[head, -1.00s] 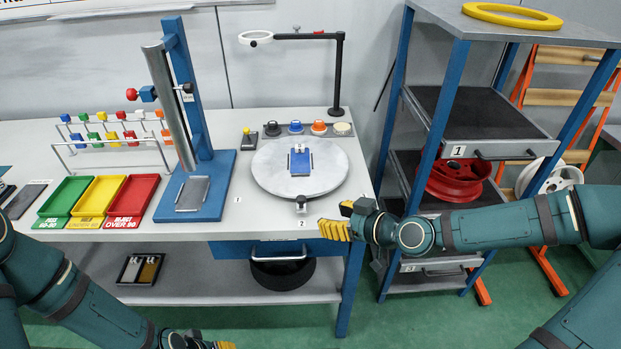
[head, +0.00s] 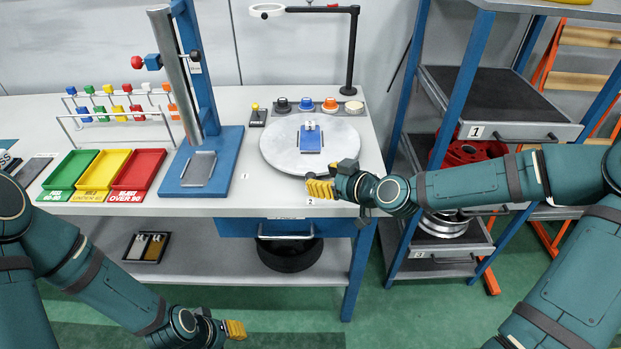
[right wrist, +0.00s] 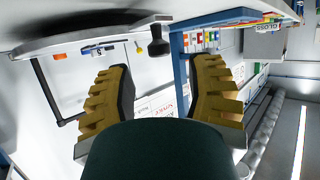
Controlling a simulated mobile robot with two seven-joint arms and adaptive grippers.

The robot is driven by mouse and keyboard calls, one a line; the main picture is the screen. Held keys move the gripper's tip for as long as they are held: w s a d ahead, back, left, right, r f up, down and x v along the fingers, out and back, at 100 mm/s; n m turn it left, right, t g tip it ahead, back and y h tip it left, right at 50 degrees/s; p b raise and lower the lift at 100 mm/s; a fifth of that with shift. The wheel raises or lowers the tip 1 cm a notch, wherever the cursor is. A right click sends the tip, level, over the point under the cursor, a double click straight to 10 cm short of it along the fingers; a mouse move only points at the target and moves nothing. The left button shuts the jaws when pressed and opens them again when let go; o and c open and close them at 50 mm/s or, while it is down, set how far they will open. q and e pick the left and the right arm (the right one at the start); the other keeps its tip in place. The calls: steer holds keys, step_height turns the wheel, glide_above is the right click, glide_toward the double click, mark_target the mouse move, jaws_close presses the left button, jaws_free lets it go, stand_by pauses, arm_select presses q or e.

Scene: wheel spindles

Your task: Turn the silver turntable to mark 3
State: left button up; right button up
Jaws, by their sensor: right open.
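In the head view my open right gripper (head: 320,188) is at the disc's front edge and hides the knob; contact is unclear. Label 2 (head: 310,201) is on the bench front; mark 3 is not readable. My left gripper (head: 236,329) is low, away from the bench.
A blue press stand (head: 222,150) and green, yellow and red trays (head: 137,170) stand left. Coloured knobs (head: 306,104) and a black lamp post (head: 352,55) are behind the disc. A blue-framed shelf (head: 455,95) stands close on the right.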

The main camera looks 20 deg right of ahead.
mark_target(311, 175)
steer(key=shift+b+x, duration=0.45)
steer(key=shift+x, duration=2)
jaws_close()
